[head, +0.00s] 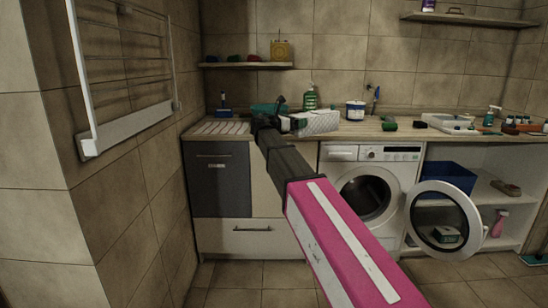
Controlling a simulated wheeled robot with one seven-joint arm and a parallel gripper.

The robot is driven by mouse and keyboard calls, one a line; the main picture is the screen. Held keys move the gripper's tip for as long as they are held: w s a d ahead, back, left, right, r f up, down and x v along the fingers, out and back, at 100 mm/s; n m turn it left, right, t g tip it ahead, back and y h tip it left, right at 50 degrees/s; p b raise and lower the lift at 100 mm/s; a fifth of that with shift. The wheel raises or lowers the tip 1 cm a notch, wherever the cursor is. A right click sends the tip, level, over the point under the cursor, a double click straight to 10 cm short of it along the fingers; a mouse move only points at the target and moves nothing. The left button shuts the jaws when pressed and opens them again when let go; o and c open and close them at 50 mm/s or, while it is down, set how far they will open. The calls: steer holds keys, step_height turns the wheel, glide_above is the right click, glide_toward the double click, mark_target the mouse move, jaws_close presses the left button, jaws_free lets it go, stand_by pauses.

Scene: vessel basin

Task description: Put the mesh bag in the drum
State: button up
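A white, patterned, box-shaped thing that looks like the mesh bag (318,121) lies on the worktop at the back, just right of my gripper. The drum (364,199) is the dark opening of the white front-loading washing machine (339,153) under the worktop. Its round door (472,222) stands swung open to the right. My gripper (282,110) is at the far end of my outstretched arm, over the worktop. It is small and dark; I cannot tell whether its fingers are open, or whether they touch the bag.
A teal thing (264,108) lies behind my gripper. A green bottle (310,98), a white tub (355,110) and a green item (389,125) stand along the worktop (352,130). A blue basket (449,177) sits on the shelf at right. A drying rack (126,70) hangs at left. The floor in front is clear.

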steer(key=s+d+f, duration=0.3)
steer(key=s+f, duration=0.4)
steer(key=f, duration=0.2)
steer(key=s+d+f, duration=0.3)
steer(key=s+f, duration=0.5)
steer(key=f, duration=0.1)
steer(key=s+d+f+n+t, duration=0.1)
steer(key=s+d+f, duration=0.3)
steer(key=s+f, duration=0.4)
step_height(320, 180, down, 2)
steer(key=shift+f+y, duration=0.1)
steer(key=shift+y, duration=0.3)
steer(key=shift+d+t, duration=0.15)
steer(key=shift+t, duration=0.15)
